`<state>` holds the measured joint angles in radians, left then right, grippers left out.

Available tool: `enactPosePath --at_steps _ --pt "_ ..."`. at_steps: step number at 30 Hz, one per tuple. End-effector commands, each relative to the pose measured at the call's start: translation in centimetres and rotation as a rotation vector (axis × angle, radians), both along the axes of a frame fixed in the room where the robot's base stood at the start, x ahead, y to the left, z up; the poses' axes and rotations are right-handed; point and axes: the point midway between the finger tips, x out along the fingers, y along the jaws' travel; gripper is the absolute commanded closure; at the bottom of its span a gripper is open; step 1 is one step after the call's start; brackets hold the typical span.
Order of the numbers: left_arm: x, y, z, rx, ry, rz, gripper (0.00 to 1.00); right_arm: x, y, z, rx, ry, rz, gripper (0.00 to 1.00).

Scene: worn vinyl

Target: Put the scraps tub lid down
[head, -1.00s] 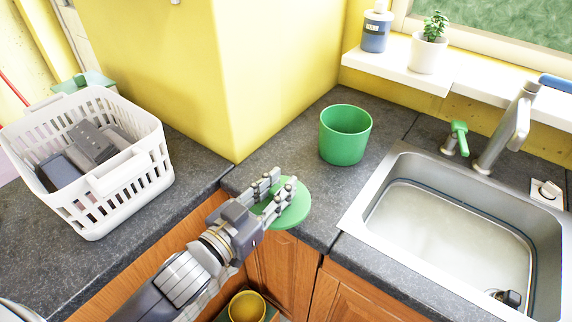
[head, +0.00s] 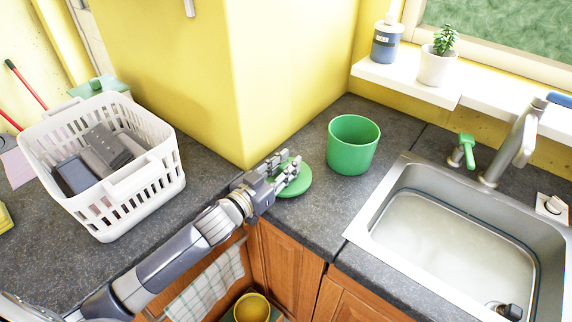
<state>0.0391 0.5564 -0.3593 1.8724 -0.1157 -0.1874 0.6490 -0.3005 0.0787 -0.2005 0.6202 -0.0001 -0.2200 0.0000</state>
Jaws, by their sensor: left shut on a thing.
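The green scraps tub (head: 353,146) stands upright and open on the grey counter, in the head view's middle. Its round green lid (head: 298,183) is at the counter corner, left of the tub and apart from it. The lid looks flat and close over the counter; I cannot tell whether it touches. My left gripper (head: 285,174) is shut on the lid, its fingers covering the lid's left part and middle. My right gripper is not in view.
A white basket (head: 112,197) with grey items stands on the left counter. A yellow wall corner (head: 243,120) rises just behind the lid. The steel sink (head: 450,240) lies to the right. Bare counter (head: 325,215) lies in front of the tub.

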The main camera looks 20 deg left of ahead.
Motion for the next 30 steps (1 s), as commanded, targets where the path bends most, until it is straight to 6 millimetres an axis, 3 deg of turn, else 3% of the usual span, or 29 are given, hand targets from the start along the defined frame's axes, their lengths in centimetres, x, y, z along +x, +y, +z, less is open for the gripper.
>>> enactPosePath --at_steps 11,12,15,26,30 --pt "0.0 0.0 -0.5 -0.001 -0.002 0.0 1.0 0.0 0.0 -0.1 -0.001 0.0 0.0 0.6" --pt "0.0 0.0 -0.6 0.0 -0.001 0.0 0.74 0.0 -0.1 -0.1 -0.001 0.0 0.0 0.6" --pt "0.0 0.0 -0.5 0.0 -0.001 0.0 0.56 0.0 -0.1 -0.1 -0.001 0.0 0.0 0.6" --pt "0.0 0.0 -0.1 0.001 -0.003 -0.001 0.56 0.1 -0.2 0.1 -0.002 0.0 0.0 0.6" --pt "-1.1 0.4 -0.4 0.0 0.0 0.0 0.56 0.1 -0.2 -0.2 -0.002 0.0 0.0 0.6"
